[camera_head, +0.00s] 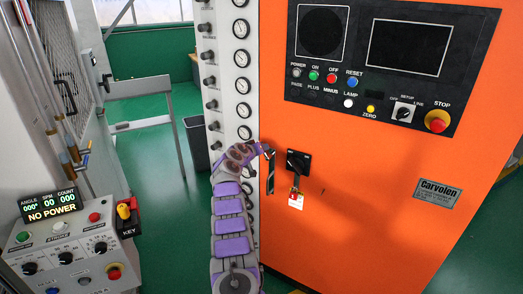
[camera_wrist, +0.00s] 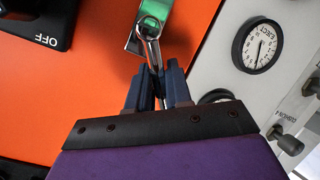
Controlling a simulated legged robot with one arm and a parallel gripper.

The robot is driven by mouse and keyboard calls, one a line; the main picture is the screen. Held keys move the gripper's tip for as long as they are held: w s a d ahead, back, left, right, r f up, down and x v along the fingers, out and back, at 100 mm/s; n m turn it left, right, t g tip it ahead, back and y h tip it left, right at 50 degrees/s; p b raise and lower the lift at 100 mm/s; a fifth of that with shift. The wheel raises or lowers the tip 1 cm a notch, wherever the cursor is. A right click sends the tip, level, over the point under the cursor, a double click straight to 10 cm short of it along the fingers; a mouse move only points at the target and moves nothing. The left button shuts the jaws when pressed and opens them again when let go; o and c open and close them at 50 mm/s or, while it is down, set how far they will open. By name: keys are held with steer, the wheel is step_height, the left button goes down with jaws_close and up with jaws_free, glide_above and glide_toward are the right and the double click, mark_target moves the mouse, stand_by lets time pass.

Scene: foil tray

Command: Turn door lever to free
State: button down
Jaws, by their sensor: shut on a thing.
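The door lever (camera_head: 270,178) is a narrow metallic handle near the left edge of the orange cabinet door. In the wrist view the lever (camera_wrist: 149,28) is shiny metal with a rounded end, and part of it runs down between my fingers. My gripper (camera_head: 267,150) is at the lever's upper part, at the end of my purple arm. In the wrist view its dark blue fingers are closed around the lever. The fingers hide the held part of the lever.
A black rotary switch (camera_head: 298,160) with a red lock and white tag sits just right of the lever. A column of gauges (camera_head: 241,58) stands to the left. A control box (camera_head: 65,245) is at lower left.

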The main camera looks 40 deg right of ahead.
steer(key=c, duration=1.4)
jaws_free()
steer(key=shift+s+d+f, duration=0.1)
steer(key=shift+f, duration=0.15)
steer(key=shift+o, duration=1.4)
steer(key=shift+d, duration=0.15)
steer(key=shift+r, duration=0.1)
